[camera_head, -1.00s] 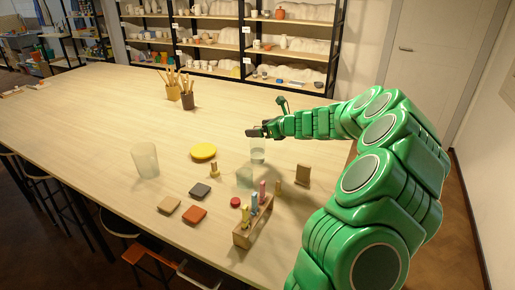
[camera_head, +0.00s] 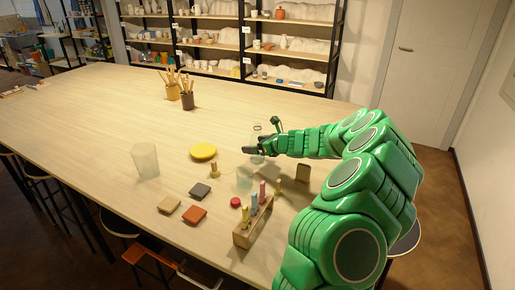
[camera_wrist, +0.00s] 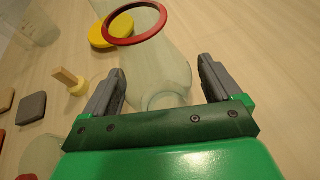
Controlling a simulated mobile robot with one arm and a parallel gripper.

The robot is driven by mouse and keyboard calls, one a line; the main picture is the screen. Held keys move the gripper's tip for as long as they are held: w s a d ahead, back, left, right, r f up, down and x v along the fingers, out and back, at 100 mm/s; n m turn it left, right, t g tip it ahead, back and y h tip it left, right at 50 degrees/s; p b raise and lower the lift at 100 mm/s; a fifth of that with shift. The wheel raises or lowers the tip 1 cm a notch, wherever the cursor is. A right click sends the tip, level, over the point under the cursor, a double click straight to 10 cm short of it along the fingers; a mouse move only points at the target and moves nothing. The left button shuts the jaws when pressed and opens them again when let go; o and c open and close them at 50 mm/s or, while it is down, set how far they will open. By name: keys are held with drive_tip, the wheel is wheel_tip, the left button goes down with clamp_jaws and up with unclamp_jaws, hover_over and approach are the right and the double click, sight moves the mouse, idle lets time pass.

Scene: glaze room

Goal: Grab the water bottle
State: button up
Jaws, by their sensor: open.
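The water bottle (camera_head: 258,129) is clear and stands on the table; its top shows above my gripper in the head view, and its lower part is largely hidden. In the wrist view the see-through bottle (camera_wrist: 160,45) has a red ring at one end. My gripper (camera_head: 250,150) is low at the bottle's side. In the wrist view my gripper (camera_wrist: 161,66) is open, with one finger to each side of the bottle. A gap shows at the right finger; whether the left one touches cannot be told.
A yellow disc (camera_head: 203,151), a wooden knob piece (camera_head: 214,170), a clear container (camera_head: 244,178) and a test-tube rack (camera_head: 252,232) are close by. A frosted cup (camera_head: 145,160) stands to the left. Coloured tiles (camera_head: 194,215) lie in front.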

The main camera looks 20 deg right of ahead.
drive_tip(key=shift+w+a+f, duration=0.15)
drive_tip(key=shift+w+a, duration=0.1)
drive_tip(key=shift+w, duration=0.05)
drive_tip(key=c, duration=1.2)
